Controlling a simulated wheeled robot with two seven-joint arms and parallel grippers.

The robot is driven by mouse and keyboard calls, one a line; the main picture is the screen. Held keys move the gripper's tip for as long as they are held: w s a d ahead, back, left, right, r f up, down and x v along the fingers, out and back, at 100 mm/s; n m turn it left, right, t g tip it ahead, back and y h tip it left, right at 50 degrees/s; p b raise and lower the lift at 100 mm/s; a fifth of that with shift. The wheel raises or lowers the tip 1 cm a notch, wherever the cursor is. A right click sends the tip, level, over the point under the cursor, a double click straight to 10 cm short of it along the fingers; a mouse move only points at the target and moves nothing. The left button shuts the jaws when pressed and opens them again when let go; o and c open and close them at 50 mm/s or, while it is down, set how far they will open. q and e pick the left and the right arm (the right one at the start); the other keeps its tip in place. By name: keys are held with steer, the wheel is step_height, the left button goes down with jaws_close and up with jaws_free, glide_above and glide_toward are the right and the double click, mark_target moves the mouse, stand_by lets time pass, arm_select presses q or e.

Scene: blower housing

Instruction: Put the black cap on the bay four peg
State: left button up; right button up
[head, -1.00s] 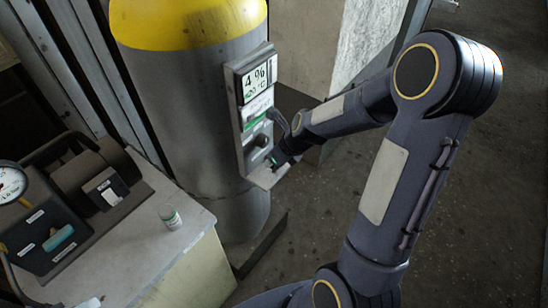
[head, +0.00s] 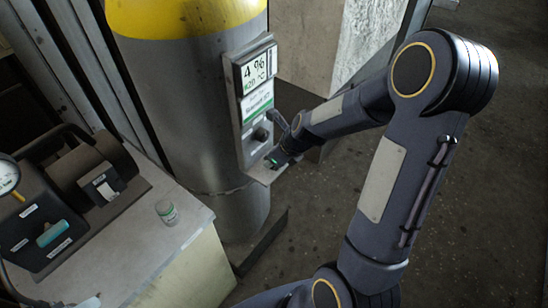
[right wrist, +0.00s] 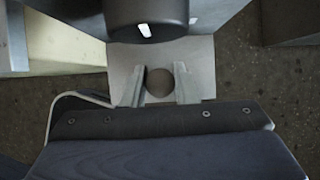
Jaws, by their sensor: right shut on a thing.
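My right gripper (head: 275,160) is at the lower end of the grey panel (head: 245,150) on the tank, just above its small ledge (head: 263,175). In the right wrist view its two fingers (right wrist: 159,88) are closed around a round dark thing (right wrist: 159,82), which looks like the black cap. A pale plate (right wrist: 204,62) lies behind the fingers. A large dark cylinder with a white mark (right wrist: 147,18) fills the top of that view, just beyond the fingertips. I cannot make out which part is the bay four peg. My left gripper is not in view.
A grey tank with a yellow top (head: 185,18) stands at centre. A bench (head: 140,245) at left carries a small jar (head: 166,211) and a dark device (head: 45,225) with a gauge. Bare floor (head: 480,220) lies to the right.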

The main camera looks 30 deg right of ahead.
steer(key=o, duration=1)
steer(key=shift+p+v, duration=1.5)
steer(key=shift+v, duration=2.35)
steer(key=s+a+r+n+p, duration=0.1)
steer(key=s+a+r+n, duration=0.2)
steer(key=s+n, duration=0.3)
steer(key=s+a+r+n+y+p, duration=0.1)
steer(key=s+r+n, duration=0.5)
steer(key=n, duration=0.8)
steer(key=s+a+r+n+p, duration=0.2)
steer(key=s+a+r+n, duration=0.2)
steer(key=n, duration=0.6)
steer(key=shift+s+a+r+y+p, duration=0.2)
steer(key=shift+s+r, duration=0.2)
steer(key=shift+s, duration=0.25)
steer(key=shift+s+a+r+y+p, duration=0.1)
steer(key=shift+s+a+r+p, duration=0.1)
steer(key=shift+s+r, duration=0.3)
